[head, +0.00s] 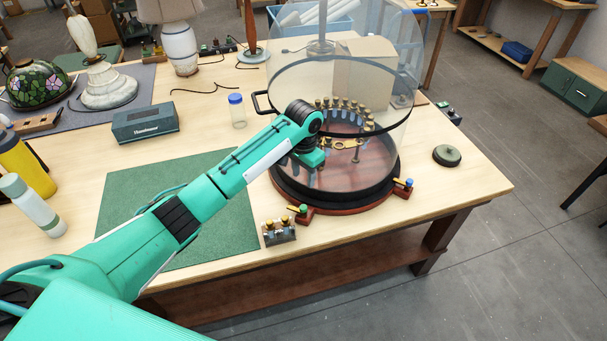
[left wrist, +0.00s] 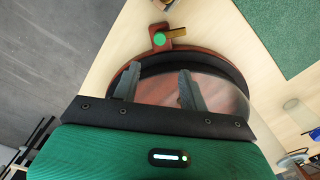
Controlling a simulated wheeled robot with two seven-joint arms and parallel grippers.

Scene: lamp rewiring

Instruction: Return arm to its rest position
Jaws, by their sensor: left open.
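My left arm (head: 180,212) reaches from the lower left across the table to the glass-domed apparatus. My left gripper (head: 314,166) is at the near left side of that apparatus (head: 340,196), and its fingers are mostly hidden in the head view. In the left wrist view, the gripper (left wrist: 158,82) has its two fingers apart with nothing between them. Beyond the fingers is the round dark-rimmed base (left wrist: 215,66) with its reddish floor. A green-knobbed terminal (left wrist: 159,39) stands at its rim. My right gripper does not show.
A small block with brass terminals (head: 279,233) stands near the front edge. The green mat (head: 215,235) lies under my arm. A dark box (head: 145,122), a blue-capped jar (head: 237,110) and lamps stand behind.

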